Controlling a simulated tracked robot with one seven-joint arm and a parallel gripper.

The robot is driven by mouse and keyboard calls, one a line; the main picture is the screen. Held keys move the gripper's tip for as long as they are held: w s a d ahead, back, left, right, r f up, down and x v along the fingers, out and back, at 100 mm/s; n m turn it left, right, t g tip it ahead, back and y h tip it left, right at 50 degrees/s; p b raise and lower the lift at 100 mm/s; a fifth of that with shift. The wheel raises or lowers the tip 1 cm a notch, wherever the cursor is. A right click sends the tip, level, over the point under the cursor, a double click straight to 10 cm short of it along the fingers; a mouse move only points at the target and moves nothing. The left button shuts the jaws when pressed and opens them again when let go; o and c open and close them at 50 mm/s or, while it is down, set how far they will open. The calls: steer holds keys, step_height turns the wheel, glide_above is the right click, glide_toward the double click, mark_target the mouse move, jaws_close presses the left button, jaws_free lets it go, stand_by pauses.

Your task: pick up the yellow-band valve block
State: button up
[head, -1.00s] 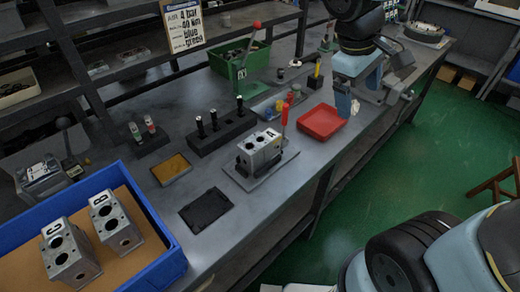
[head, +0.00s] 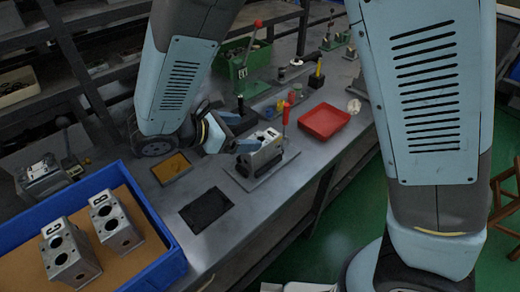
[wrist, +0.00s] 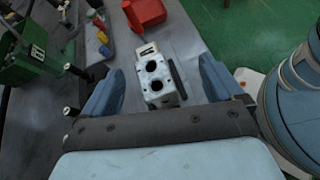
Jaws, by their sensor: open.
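A grey metal valve block (head: 258,152) with two dark holes sits on a flat plate at the middle of the bench. In the wrist view the block (wrist: 157,76) lies between the spread fingers of my gripper (wrist: 158,88), with a gap on each side. In the head view my gripper (head: 228,132) is beside and above this block, partly hidden by my arm. Two more valve blocks, marked B (head: 116,222) and C (head: 70,250), stand in the blue bin (head: 166,238). I cannot make out a yellow band on any block.
A red lever (head: 286,115) stands upright just behind the block. A dark pad (head: 206,210) and a small tan-filled tray (head: 171,168) lie to the left.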

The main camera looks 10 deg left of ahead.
steer(key=s+a+f+n+t, duration=0.2)
steer(key=s+a+f+n, duration=0.1)
steer(key=a, duration=0.2)
glide_toward(263, 139)
steer(key=shift+w+d, duration=0.6)
steer(key=shift+d, duration=0.35)
steer(key=shift+f+x, duration=0.15)
steer(key=shift+x, duration=1.15)
steer(key=shift+f+x, duration=0.15)
steer(key=shift+x, duration=1.2)
steer(key=shift+a, duration=0.2)
steer(key=shift+c, duration=0.4)
steer(key=shift+y, duration=0.3)
jaws_close()
